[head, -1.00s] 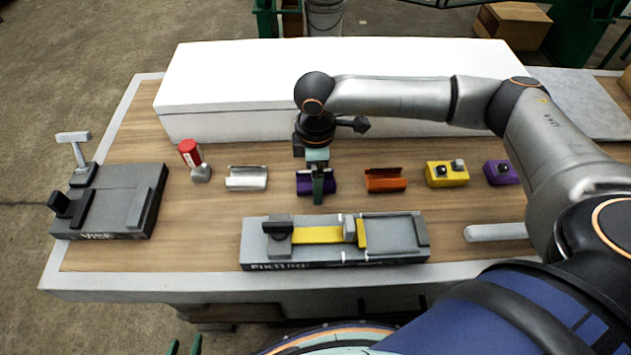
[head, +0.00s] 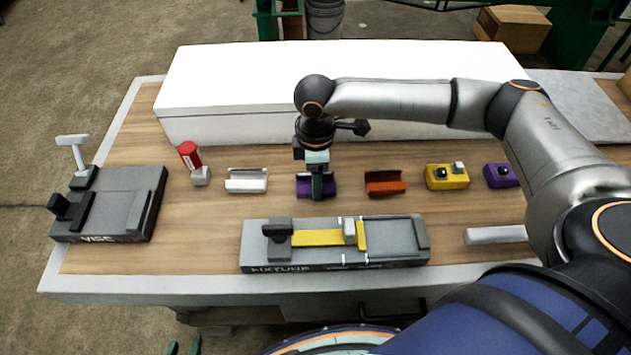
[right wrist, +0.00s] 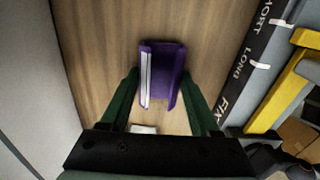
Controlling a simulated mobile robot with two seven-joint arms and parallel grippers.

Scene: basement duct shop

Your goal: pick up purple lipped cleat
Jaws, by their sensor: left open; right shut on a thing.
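The purple lipped cleat (head: 329,187) is a short open channel on the wooden bench top, in the middle of a row of parts. It also shows in the right wrist view (right wrist: 172,78), with a pale strip along one side. My right gripper (head: 317,192) reaches down over it from the right-hand arm. Its green fingers (right wrist: 163,98) stand on either side of the cleat and are shut on it. The cleat seems still at bench level; I cannot tell if it is lifted. My left gripper (head: 184,347) shows only as two green fingertips, apart and empty, at the bottom edge.
A silver cleat (head: 247,181) lies left of the purple one, an orange cleat (head: 386,182) right. The fixture (head: 395,235) stands in front, the vise (head: 125,205) at left, a long white box (head: 350,70) behind. Yellow (head: 446,177) and purple (head: 497,175) blocks sit farther right.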

